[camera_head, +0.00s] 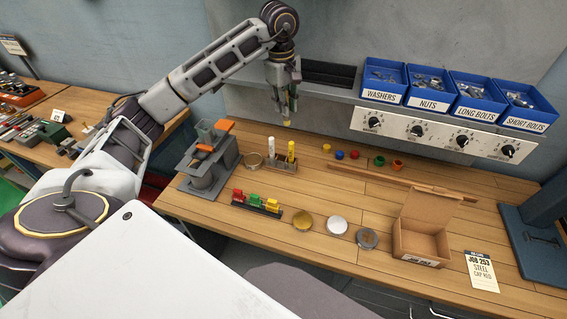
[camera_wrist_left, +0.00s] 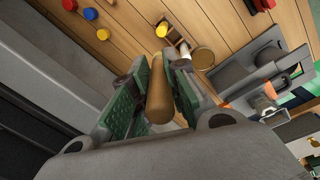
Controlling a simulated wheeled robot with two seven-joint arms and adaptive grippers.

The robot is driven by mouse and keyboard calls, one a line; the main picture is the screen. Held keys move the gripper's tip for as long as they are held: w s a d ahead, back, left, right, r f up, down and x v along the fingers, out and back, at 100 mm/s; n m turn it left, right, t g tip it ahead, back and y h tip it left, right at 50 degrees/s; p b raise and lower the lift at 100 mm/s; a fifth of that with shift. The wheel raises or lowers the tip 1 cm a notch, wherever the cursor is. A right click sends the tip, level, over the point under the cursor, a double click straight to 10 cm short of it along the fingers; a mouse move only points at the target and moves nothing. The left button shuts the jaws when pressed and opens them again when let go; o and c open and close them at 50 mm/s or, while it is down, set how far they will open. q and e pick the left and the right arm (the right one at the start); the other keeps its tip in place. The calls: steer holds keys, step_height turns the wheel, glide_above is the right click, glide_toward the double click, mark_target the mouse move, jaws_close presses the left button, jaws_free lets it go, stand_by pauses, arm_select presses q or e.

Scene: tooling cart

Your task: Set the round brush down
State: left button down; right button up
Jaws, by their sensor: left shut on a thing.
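My left gripper (camera_head: 284,92) is shut on the round brush (camera_wrist_left: 160,98) and holds it above the back of the wooden bench, in front of the grey shelf. In the left wrist view the brush's tan, rounded wooden handle sits between the green finger pads. In the head view only a small yellowish end of the brush (camera_head: 287,123) shows below the fingers. It hangs roughly upright, clear of the bench top. The rest of the brush is hidden by the fingers. My right gripper is not in view.
Below stands a dark holder (camera_head: 275,162) with white and yellow sticks. A grey fixture (camera_head: 208,172) stands left of it. Small coloured caps (camera_head: 340,155) lie to the right, with round discs (camera_head: 337,225) and an open cardboard box (camera_head: 421,232) nearer. Blue bins (camera_head: 383,84) line the shelf.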

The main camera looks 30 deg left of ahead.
arm_select(q)
steer(key=shift+s+a+n, duration=0.15)
steer(key=shift+a+n, duration=0.05)
steer(key=shift+n, duration=0.5)
steer(key=shift+s+a+n+g, duration=0.1)
steer(key=shift+s+n+g, duration=0.15)
steer(key=shift+n, duration=0.8)
steer(key=shift+s+a+n+g, duration=0.1)
steer(key=shift+s+n+g, duration=0.15)
steer(key=shift+n, duration=0.8)
steer(key=shift+f, duration=0.1)
step_height(320, 180, down, 14)
steer(key=p, duration=0.1)
steer(key=shift+f, duration=0.1)
